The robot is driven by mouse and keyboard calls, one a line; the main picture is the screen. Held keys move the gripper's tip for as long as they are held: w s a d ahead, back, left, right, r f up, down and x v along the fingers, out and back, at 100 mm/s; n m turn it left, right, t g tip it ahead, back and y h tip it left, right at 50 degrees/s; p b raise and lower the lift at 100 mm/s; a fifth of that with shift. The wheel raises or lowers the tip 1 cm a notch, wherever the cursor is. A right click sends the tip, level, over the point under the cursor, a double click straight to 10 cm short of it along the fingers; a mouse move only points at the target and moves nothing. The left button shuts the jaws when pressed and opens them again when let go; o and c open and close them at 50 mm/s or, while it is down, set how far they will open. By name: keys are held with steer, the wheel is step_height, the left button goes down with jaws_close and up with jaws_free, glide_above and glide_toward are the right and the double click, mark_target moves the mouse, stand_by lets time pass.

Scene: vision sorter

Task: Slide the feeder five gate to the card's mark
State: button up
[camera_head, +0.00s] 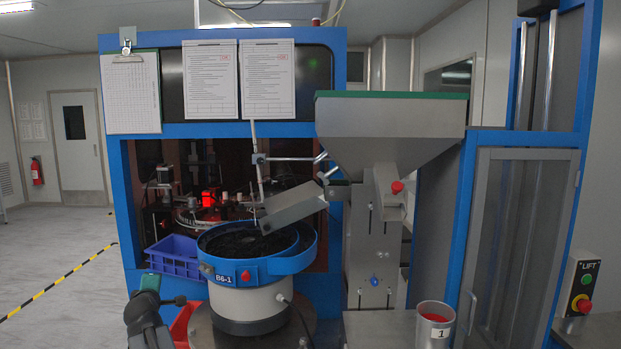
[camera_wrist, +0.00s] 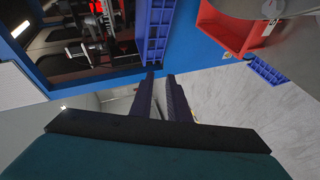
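A grey hopper (camera_head: 390,135) with a green rim stands at the right of the machine in the head view. A slanted grey chute (camera_head: 293,203) hangs over the blue-rimmed bowl feeder (camera_head: 226,279), labelled B6-1. A red knob (camera_head: 397,187) sits on the hopper's outlet and a blue knob (camera_head: 374,281) lower on its stand. I cannot tell which part is the feeder five gate, and no number five is readable. Paper cards (camera_head: 210,80) hang above; no mark is legible. My gripper (camera_wrist: 159,77) is open by a narrow gap, empty, pointing past the machine's blue edge.
A blue-purple bin (camera_head: 174,257) stands left of the bowl; a red bin (camera_wrist: 231,29) shows in the wrist view. A metal cup (camera_head: 434,326) labelled 1 and a LIFT button box (camera_head: 583,284) are at the right. The floor at the left is clear.

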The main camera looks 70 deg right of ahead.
steer(key=s+d+r+h, duration=0.2)
steer(key=s+d+r, duration=0.2)
steer(key=r, duration=0.3)
steer(key=s+d+r+n+h, duration=0.1)
steer(key=s+d+r, duration=0.3)
steer(key=r, duration=0.4)
steer(key=s+d+r+h, duration=0.2)
steer(key=s+d+r, duration=0.2)
steer(key=r, duration=0.3)
steer(key=g+h+p, duration=0.2)
steer(key=g+h, duration=0.3)
steer(key=g, duration=0.4)
glide_toward(319, 157)
steer(key=r+v, duration=0.1)
steer(key=v, duration=0.1)
steer(key=shift+w+a+f, duration=0.15)
steer(key=shift+a+f, duration=0.1)
steer(key=shift+f, duration=0.55)
steer(key=shift+d, duration=0.15)
steer(key=shift+p+x, duration=1.85)
steer(key=shift+x, duration=4.95)
steer(key=shift+f, duration=0.1)
